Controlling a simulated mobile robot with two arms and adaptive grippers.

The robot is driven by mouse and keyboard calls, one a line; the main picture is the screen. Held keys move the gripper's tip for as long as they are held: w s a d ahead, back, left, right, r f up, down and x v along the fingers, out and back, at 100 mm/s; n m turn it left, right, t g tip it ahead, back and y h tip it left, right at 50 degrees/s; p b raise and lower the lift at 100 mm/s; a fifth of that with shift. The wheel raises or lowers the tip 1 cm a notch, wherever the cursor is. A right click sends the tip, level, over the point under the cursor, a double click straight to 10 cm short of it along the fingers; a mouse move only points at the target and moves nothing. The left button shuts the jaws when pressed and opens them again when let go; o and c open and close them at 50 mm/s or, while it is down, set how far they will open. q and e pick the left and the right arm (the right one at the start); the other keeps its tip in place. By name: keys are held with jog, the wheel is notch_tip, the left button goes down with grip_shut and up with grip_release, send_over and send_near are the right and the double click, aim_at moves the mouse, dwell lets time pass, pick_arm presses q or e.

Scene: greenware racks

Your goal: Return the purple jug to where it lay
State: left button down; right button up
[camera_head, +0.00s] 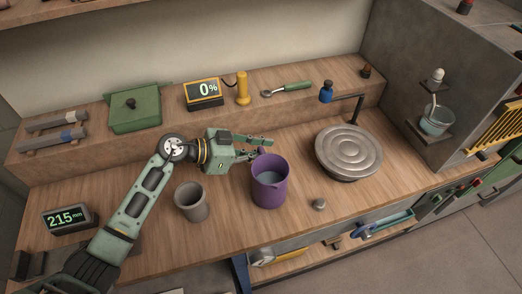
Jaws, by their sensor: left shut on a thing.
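The purple jug (269,192) is upright near the front middle of the workbench, with a pale grey-blue content or inside showing through its mouth. My left gripper (262,150) reaches in from the left and is shut on the jug at the back of its rim. The fingers partly overlap the far rim, so the exact contact is hidden. I cannot tell whether the jug's base touches the bench. My right gripper is not in view.
A grey-brown cup (191,202) stands left of the jug. A round metal wheel (348,152) is to its right, and a small grey knob (319,204) lies in front. A raised shelf behind holds a green box (135,110), display (203,93) and yellow cylinder (242,88).

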pick_arm(q)
jog(key=shift+f, duration=0.35)
jog(key=c, duration=1.7)
grip_release()
jog(key=shift+f, duration=0.1)
jog(key=v, duration=1.2)
